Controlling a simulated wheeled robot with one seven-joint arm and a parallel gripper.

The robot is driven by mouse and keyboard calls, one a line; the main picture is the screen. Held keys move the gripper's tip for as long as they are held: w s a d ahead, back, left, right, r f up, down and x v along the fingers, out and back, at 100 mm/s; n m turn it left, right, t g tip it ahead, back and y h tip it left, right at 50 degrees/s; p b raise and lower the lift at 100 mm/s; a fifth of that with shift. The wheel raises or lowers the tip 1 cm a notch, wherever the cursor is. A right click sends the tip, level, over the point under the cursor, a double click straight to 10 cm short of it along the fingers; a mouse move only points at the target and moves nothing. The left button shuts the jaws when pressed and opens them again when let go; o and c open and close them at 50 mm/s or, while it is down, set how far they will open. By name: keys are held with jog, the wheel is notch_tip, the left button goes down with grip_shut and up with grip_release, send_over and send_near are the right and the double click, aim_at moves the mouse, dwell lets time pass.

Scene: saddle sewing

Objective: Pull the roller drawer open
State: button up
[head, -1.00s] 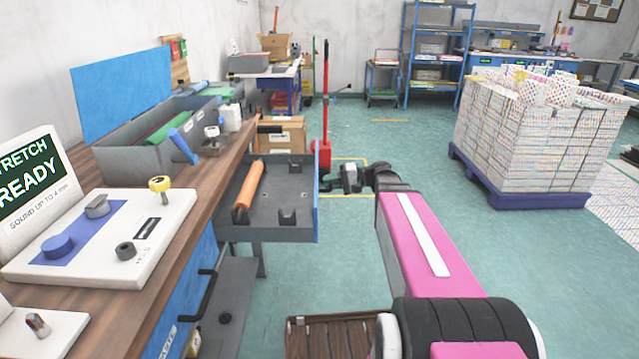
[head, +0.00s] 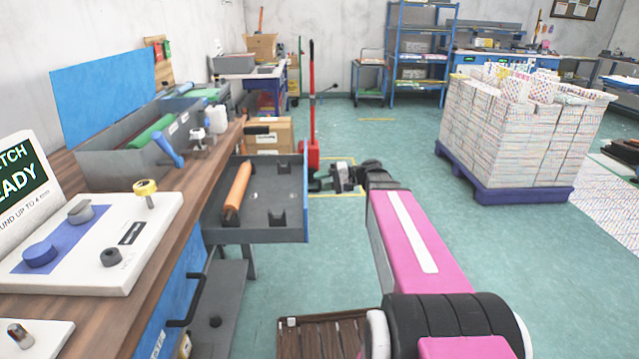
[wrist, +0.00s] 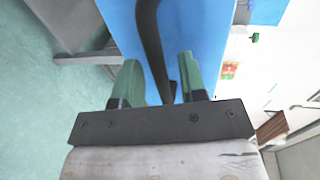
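The roller drawer (head: 262,232) stands pulled out from the workbench, with its grey tray exposed and its blue front on the right. An orange roller (head: 238,188) lies inside it at the left. My gripper (head: 320,182) is just outside the drawer's blue front. In the wrist view, the two green fingers of my gripper (wrist: 163,75) are apart, on either side of a black bar handle (wrist: 150,35) on the blue front (wrist: 195,25). Gaps show between the fingers and the handle. The handle is hidden in the head view.
The wooden workbench (head: 150,235) on the left carries a control panel (head: 95,245) and a grey bin (head: 125,155). A red pallet-jack-like handle (head: 312,100) stands behind my gripper. A stacked pallet (head: 515,195) is at right. The floor between is clear.

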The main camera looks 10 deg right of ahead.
jog(key=v, duration=1)
jog(key=s+a+f+h, duration=0.1)
jog(key=s+f+h, duration=0.3)
jog(key=f, duration=0.3)
jog(key=s+a+f+h, duration=0.1)
jog(key=s+f+h, duration=0.3)
jog(key=f+h, duration=0.2)
jog(key=s+a+f+g+h, duration=0.1)
jog(key=s+f+h, duration=0.3)
jog(key=f, duration=0.5)
jog(key=shift+n+h, duration=0.4)
jog(key=shift+h, duration=0.5)
